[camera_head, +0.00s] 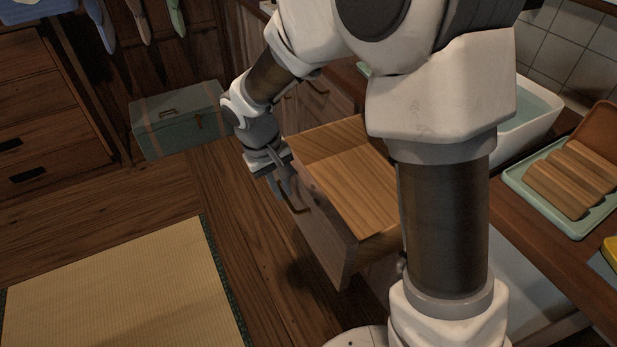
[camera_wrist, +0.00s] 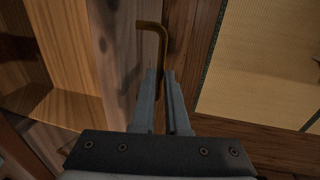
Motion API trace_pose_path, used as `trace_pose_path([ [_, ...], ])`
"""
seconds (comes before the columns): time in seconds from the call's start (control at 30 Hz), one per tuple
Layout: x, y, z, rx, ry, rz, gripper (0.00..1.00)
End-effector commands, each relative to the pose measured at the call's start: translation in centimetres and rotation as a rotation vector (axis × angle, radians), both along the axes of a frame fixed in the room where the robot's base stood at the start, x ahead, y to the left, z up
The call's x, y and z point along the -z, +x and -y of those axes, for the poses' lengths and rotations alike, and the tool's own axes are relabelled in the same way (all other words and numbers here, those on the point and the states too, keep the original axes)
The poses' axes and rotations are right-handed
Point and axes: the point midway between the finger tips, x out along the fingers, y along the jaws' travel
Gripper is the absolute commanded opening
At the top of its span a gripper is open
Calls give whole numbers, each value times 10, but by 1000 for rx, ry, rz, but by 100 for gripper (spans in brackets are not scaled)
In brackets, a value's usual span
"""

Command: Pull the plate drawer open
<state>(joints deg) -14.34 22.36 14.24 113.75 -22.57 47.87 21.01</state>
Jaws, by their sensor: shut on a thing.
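The plate drawer (camera_head: 331,222) is pulled out from the wooden cabinet, and its bare wooden inside shows; the part of it I see is empty. My arm hides part of its right side. Its brass-coloured bar handle (camera_head: 294,203) sits on the dark front. My gripper (camera_head: 287,188) is at the handle, shut on it. In the wrist view the two grey fingers (camera_wrist: 164,75) close around the handle (camera_wrist: 152,25), whose bent end sticks out beyond the tips. The drawer (camera_wrist: 60,107) shows at the left there.
A teal chest (camera_head: 178,118) stands on the floor behind the gripper. A tatami mat (camera_head: 120,290) lies at the lower left, with bare floorboards between it and the drawer. A tray with a wooden rack (camera_head: 570,178) and a white sink (camera_head: 530,122) are on the right counter.

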Motion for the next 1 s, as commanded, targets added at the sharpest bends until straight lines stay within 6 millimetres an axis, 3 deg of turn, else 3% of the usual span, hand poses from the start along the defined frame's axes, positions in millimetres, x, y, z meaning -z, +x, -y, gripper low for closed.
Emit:
trace_pose_path([
  [0.2,0,-7,-18,0,0,2,0],
  [0.6,-1,-7,-20,1,0,2,0],
  [0.63,-1,-7,-20,1,0,2,16],
  [0.7,-1,-7,-20,1,0,1,25],
  [1.0,-2,-7,-20,1,0,1,25],
])
